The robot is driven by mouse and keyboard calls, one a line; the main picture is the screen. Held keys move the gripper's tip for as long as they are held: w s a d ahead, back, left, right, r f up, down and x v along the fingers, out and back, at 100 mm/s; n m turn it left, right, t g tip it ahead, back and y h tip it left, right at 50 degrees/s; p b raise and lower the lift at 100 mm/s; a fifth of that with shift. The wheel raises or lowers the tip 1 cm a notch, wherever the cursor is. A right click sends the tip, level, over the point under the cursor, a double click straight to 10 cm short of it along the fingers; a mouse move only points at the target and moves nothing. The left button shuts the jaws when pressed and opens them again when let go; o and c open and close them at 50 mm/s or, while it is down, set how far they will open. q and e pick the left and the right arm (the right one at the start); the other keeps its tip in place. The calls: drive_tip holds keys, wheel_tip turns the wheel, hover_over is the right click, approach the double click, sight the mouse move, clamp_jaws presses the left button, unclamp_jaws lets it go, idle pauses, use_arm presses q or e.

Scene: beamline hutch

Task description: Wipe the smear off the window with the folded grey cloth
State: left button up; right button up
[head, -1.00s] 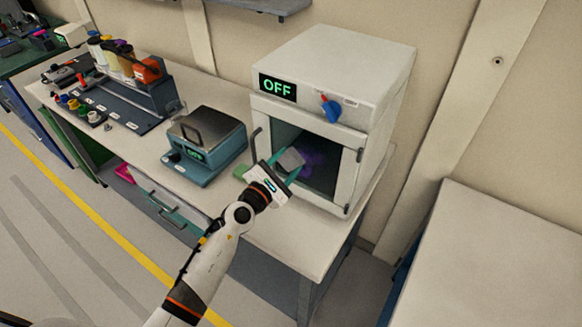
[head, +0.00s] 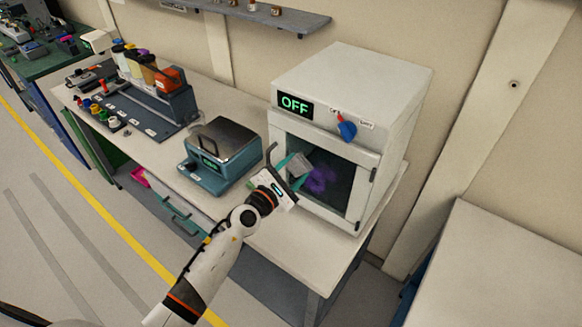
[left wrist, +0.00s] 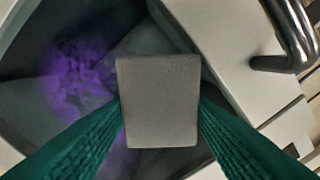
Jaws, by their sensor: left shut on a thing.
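The folded grey cloth (left wrist: 158,105) is a small grey block between the green fingers of my left gripper (head: 289,174), which is shut on it. In the head view the cloth (head: 297,167) is in front of the cabinet window (head: 335,199). The smear (head: 319,180) is a purple patch on the dark window, just right of the cloth. In the left wrist view the smear (left wrist: 78,80) lies left of the cloth and partly behind it. I cannot tell whether the cloth touches the glass. My right gripper is not in view.
The white cabinet (head: 352,82) shows OFF and has a blue and red knob (head: 346,129). Its dark bar handle (head: 270,155) is close to my left gripper. A teal device (head: 219,156) and a bottle rack (head: 165,103) stand left on the bench. Bare bench top (head: 306,238) lies in front.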

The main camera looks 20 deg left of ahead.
use_arm(q)
drive_tip(key=shift+s+d+p, duration=0.3)
drive_tip(key=shift+d+p, duration=0.05)
drive_tip(key=shift+d, duration=0.55)
drive_tip(key=shift+s+d+p, duration=0.35)
drive_tip(key=shift+d+p, duration=0.05)
drive_tip(key=shift+d, duration=0.45)
drive_tip(key=shift+s+d+p, duration=0.3)
drive_tip(key=shift+d+p, duration=0.05)
drive_tip(key=shift+d, duration=0.55)
drive_tip(key=shift+s+d+p, duration=0.3)
drive_tip(key=shift+s+d, duration=0.05)
drive_tip(key=shift+d, duration=0.6)
drive_tip(key=shift+s+d+p, duration=0.3)
drive_tip(key=shift+s+d, duration=0.05)
drive_tip(key=shift+d, duration=0.55)
drive_tip(key=shift+s+d+p, duration=0.3)
drive_tip(key=shift+s+d, duration=0.05)
drive_tip(key=shift+d, duration=0.6)
drive_tip(key=shift+a, duration=0.15)
drive_tip(key=p, duration=0.1)
approach(339, 182)
drive_tip(key=shift+w, duration=0.2)
drive_tip(key=v, duration=0.3)
